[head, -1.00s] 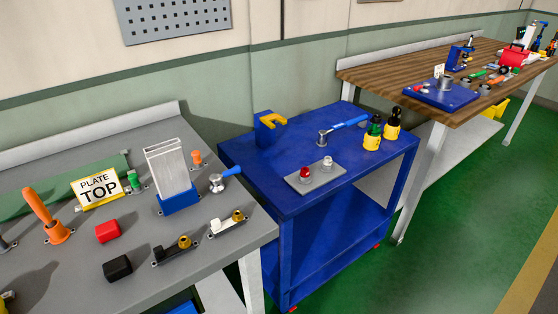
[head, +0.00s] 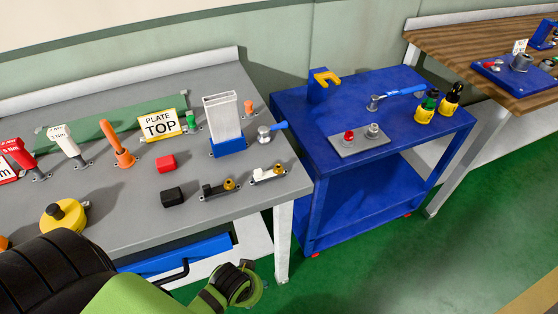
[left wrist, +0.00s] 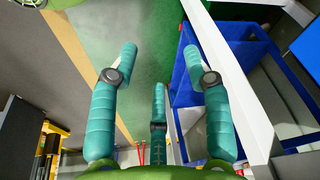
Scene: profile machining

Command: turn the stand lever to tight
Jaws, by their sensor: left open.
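Two blue-handled levers show in the head view. A short one (head: 270,132) with a round metal hub stands on the grey bench, right of the blue stand (head: 228,148) that holds an upright metal profile (head: 222,118). A longer one (head: 400,93) lies on the blue cart. Which marking either points to is too small to read. My green and black left arm comes in at the lower left of the head view, in front of the bench and away from both levers. In the left wrist view my left gripper (left wrist: 158,60) has its teal fingers spread, with nothing between them.
The blue cart (head: 300,105) stands to the right, a wooden table (head: 450,50) beyond. Green floor is clear in front.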

